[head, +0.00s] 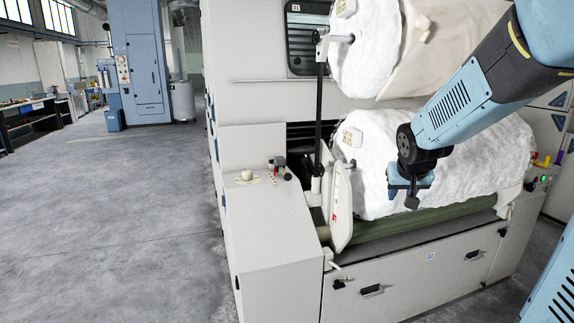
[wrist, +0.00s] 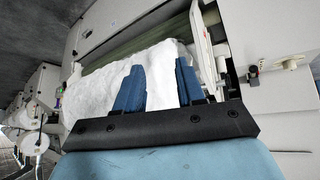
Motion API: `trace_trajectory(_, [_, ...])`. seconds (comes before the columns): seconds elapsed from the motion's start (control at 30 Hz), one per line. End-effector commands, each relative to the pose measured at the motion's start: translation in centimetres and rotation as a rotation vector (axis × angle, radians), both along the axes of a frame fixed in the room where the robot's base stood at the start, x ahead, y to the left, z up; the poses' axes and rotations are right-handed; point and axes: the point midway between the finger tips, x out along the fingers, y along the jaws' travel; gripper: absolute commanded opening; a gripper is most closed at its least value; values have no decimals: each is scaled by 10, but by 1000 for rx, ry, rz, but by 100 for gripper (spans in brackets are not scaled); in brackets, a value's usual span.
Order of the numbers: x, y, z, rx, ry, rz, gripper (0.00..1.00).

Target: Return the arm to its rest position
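My blue arm (head: 465,100) reaches in from the upper right in the head view, its wrist bent down. My gripper (head: 403,194) hangs in front of the lower white fibre roll (head: 470,155). I cannot tell from the head view whether the gripper touches the roll.
The carding machine (head: 265,225) fills the middle, with an upper roll (head: 365,50), a green roller (head: 410,220) and a white upright guard (head: 341,205). A small knobbed lever (head: 279,163) stands on its left cabinet. Open floor (head: 110,220) lies left; a blue cabinet (head: 140,60) stands behind.

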Motion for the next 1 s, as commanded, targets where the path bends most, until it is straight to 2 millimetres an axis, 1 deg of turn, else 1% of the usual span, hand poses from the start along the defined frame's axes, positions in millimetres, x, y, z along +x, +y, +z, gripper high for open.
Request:
trace_trajectory(0.03, [-14,5,10,-3,1,5,38])
trace_trajectory(0.1, [-33,9,20,-4,11,9,38])
trace_trajectory(0.27, [-77,20,38,1,36,24,38])
trace_trajectory(0.3, [-88,23,41,4,43,30,38])
trace_trajectory(0.53, [-154,38,56,32,78,73,38])
trace_trajectory(0.6, [-173,43,58,43,90,89,38])
trace_trajectory(0.7, [-197,48,59,59,104,111,38])
trace_trajectory(0.83, [-217,53,60,74,116,135,38])
trace_trajectory(0.9, [-224,54,60,79,121,142,38])
trace_trajectory(1.0, [-228,55,59,82,125,148,38])
